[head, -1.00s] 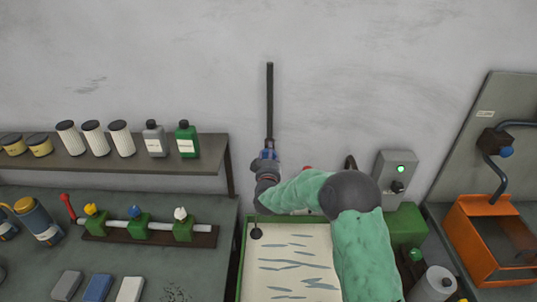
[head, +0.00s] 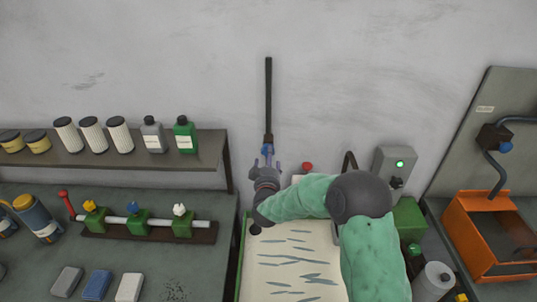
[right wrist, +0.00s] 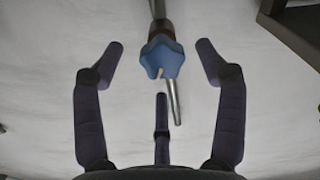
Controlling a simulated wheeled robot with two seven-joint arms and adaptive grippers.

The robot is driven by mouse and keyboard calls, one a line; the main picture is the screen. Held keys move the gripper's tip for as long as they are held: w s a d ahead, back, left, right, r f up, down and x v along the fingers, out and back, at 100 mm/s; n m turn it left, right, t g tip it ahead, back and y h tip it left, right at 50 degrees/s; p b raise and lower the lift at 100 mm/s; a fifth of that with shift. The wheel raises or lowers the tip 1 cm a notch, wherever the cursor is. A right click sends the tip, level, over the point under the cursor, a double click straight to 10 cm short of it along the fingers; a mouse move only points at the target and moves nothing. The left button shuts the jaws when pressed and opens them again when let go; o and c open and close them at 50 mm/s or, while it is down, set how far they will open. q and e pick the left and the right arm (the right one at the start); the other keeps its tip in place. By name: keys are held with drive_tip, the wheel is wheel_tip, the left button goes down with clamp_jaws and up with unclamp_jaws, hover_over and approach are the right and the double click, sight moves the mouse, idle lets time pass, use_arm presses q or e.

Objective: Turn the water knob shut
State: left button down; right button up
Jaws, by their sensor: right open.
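A blue star-shaped knob (head: 267,149) sits at the lower end of a dark upright pipe (head: 268,95) in front of the wall in the head view. In the right wrist view the knob (right wrist: 162,57) is between the two spread fingertips, with visible gaps on both sides. My right gripper (head: 267,163) is open just below the knob in the head view and holds nothing. No contact shows. A blue knob (head: 133,208) also sits on a green valve block, between a yellow and a white knob. My left gripper is not in view.
A shelf (head: 110,160) with filters and bottles is left of the pipe. A control box (head: 395,165) with a green light and a red button (head: 307,167) are to the right. An orange bin (head: 475,215) stands farther right. The wall around the pipe is clear.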

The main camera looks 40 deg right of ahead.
drive_tip(key=v, duration=0.7)
drive_tip(key=shift+s+a+f, duration=0.1)
